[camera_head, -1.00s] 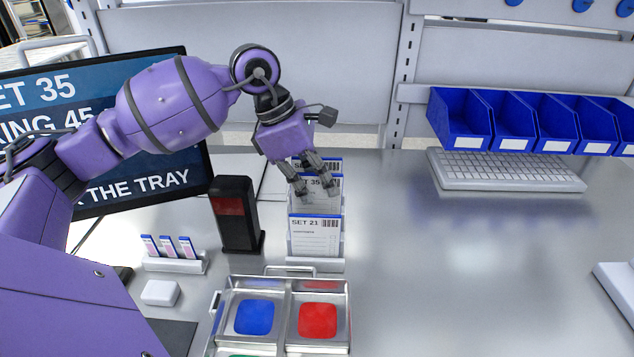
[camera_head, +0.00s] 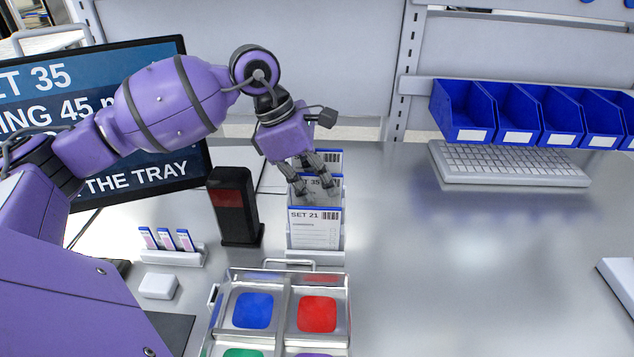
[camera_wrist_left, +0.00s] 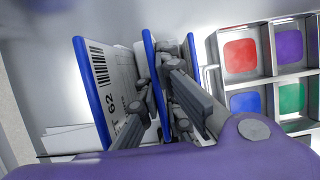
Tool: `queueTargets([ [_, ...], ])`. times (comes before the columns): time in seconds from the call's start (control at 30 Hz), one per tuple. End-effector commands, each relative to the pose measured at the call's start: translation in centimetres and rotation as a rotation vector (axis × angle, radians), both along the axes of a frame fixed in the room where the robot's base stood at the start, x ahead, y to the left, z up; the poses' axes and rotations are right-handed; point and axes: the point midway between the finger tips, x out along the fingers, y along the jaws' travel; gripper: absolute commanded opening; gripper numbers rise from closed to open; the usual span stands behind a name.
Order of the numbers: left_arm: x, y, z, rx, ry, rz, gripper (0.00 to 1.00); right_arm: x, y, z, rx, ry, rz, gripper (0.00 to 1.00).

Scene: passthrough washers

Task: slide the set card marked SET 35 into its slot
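The card marked SET 35 (camera_head: 317,183) is the middle one of three blue-topped cards standing one behind another in a small rack (camera_head: 315,255) in the head view. The SET 21 card (camera_head: 315,232) stands in front of it and another card (camera_head: 331,156) behind. My left gripper (camera_head: 315,189) is low over the middle card with its fingers apart. In the left wrist view the gripper (camera_wrist_left: 160,115) has one finger on each side of the middle card's blue edge (camera_wrist_left: 151,60); contact is unclear. I cannot identify the card's slot. My right gripper is out of view.
A dark post (camera_head: 233,208) stands close left of the rack. A metal tray (camera_head: 284,310) with coloured squares lies in front. A monitor (camera_head: 170,100) is behind my left arm. A keyboard (camera_head: 510,165) and blue bins (camera_head: 462,115) are at right. The centre-right table is clear.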

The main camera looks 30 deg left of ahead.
Motion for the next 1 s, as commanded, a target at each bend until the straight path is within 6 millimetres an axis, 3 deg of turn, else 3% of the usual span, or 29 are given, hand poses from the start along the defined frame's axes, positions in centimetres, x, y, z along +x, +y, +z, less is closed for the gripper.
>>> queueTargets([
  [0.5,-0.01,-0.01,-0.52,0.000,0.000,0.000,0.00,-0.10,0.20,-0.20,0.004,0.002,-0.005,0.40],
  [0.7,-0.01,-0.01,-0.52,0.000,0.000,0.000,0.27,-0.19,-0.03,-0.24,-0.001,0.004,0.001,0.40],
  [0.9,-0.01,-0.01,-0.53,0.000,0.000,0.000,0.27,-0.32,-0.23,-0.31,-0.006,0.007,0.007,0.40],
  [1.0,-0.02,-0.01,-0.54,0.000,0.000,0.000,0.37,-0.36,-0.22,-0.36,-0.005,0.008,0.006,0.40],
])
